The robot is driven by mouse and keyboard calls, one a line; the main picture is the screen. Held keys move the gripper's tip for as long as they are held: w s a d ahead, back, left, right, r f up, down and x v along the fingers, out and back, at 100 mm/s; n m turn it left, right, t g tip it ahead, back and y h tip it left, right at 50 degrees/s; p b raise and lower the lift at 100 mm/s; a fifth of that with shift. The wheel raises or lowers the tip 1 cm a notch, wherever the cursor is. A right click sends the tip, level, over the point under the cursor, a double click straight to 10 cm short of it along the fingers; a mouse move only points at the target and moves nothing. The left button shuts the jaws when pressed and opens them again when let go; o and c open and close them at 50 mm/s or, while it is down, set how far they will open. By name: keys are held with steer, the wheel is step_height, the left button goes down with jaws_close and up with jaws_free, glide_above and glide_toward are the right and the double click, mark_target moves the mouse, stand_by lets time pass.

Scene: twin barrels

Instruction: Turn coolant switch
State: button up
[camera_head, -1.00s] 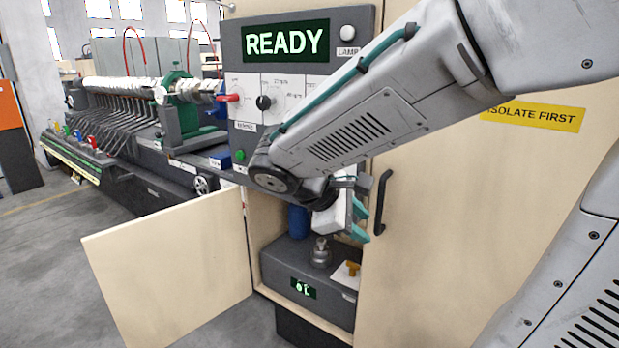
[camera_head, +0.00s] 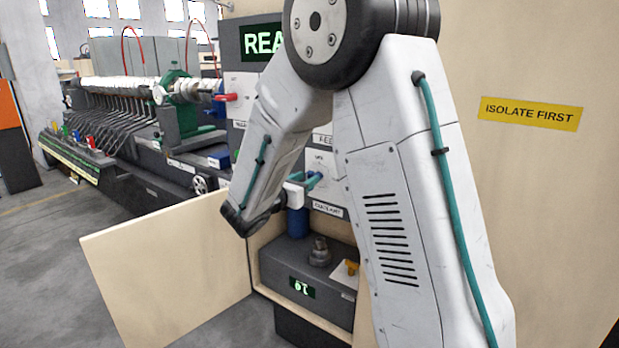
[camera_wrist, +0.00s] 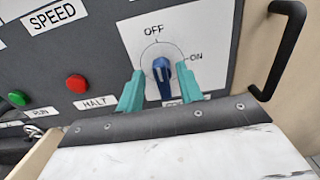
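The coolant switch (camera_wrist: 162,72) is a blue knob on a white plate marked OFF at the top and ON at the right. Its pointer is up, toward OFF. In the wrist view, my gripper's teal fingers (camera_wrist: 160,90) are apart, one on each side of the knob, with gaps visible; I see no clear contact. In the head view, my gripper (camera_head: 313,180) is at the panel above the COOLANT label (camera_head: 328,209). My arm hides much of the panel there, and the knob cannot be made out.
A red HALT button (camera_wrist: 77,84) and green RUN button (camera_wrist: 18,98) lie left of the switch. A black door handle (camera_wrist: 277,50) stands out at right. Below the panel, an open cabinet door (camera_head: 170,268) swings out left, beside a dark box (camera_head: 330,262) with a display.

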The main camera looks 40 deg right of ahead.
steer(key=shift+x, duration=1.35)
jaws_close()
